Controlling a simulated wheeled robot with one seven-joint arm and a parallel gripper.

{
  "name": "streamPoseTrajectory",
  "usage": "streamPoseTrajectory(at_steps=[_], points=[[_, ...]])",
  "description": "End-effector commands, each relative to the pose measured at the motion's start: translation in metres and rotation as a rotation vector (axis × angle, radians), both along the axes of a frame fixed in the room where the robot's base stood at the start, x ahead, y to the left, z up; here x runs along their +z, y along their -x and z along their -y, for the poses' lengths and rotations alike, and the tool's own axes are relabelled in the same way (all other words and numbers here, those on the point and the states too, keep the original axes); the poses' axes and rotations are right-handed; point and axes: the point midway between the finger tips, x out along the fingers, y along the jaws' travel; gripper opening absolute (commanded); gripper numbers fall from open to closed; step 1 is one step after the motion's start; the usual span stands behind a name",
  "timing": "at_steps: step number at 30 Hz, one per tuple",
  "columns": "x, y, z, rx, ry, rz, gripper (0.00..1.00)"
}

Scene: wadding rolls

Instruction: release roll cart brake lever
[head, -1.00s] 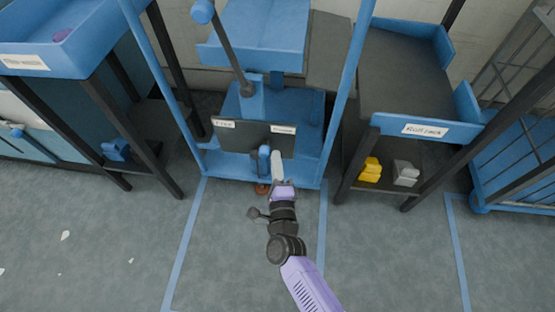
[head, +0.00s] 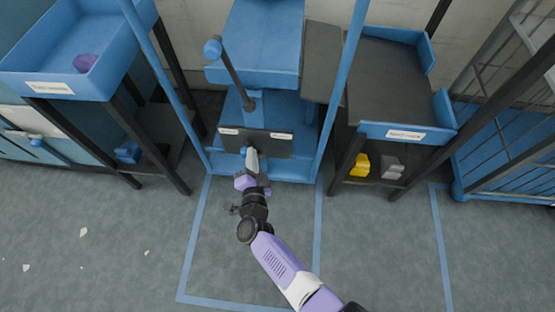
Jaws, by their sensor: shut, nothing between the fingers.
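The roll cart (head: 290,172) is a blue frame with a low deck and two tall posts. A dark panel (head: 272,144) on it has a white label at each end; the left one seems to read "Free", the right one is too blurred now. The pale grey brake lever (head: 252,160) stands near the panel's middle, beside a small blue part. My gripper (head: 251,181), with purple sides, is at the lever's near lower end. It is shut and empty. Whether it touches the lever cannot be told, as it hides the lever's lower end.
A blue tray (head: 50,50) on a dark-legged stand is at left. A dark-topped stand (head: 385,80) at right holds a yellow block (head: 360,165) and a grey block (head: 391,167) below. A blue cage cart (head: 500,150) is far right. The taped floor (head: 270,215) is mostly clear.

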Motion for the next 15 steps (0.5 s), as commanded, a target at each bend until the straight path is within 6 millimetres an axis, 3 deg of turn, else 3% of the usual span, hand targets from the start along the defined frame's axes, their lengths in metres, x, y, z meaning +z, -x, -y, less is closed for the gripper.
streamPoseTrajectory(at_steps=[6,15], points=[[-0.002,0.000,-0.014,0.000,0.130,-0.005,0.00],[-0.004,-0.001,-0.022,-0.002,0.125,-0.005,0.00]])
